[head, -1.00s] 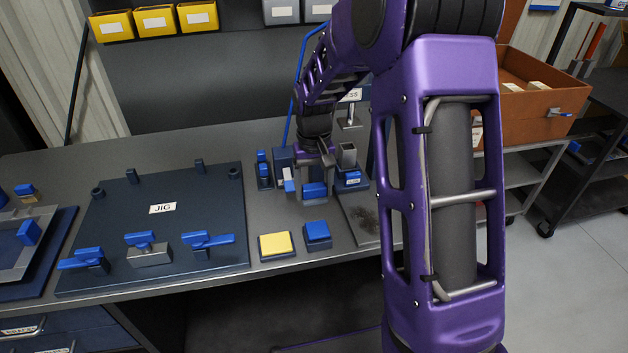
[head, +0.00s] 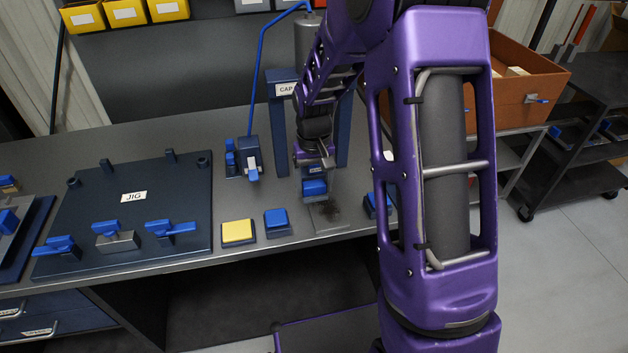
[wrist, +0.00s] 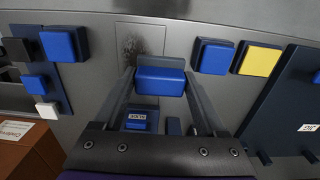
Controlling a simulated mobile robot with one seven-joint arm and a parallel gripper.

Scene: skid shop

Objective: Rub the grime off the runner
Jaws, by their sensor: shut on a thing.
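The runner (head: 333,226) looks to be the flat grey metal plate near the bench's front edge. A dark smudge of grime (head: 326,212) lies on it, and it also shows in the wrist view (wrist: 130,45). My gripper (head: 313,172) is shut on a blue block (head: 314,188) at the runner's far end, just behind the grime. The wrist view shows the blue block (wrist: 160,80) between my fingers. I cannot tell whether the block touches the runner. My arm hides part of the bench to the right.
A yellow pad (head: 237,232) and a blue pad (head: 277,222) sit left of the runner, and another blue-topped piece (head: 378,203) is close on its right. The JIG plate (head: 140,205) lies left. A post labelled CAP (head: 279,110) stands behind.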

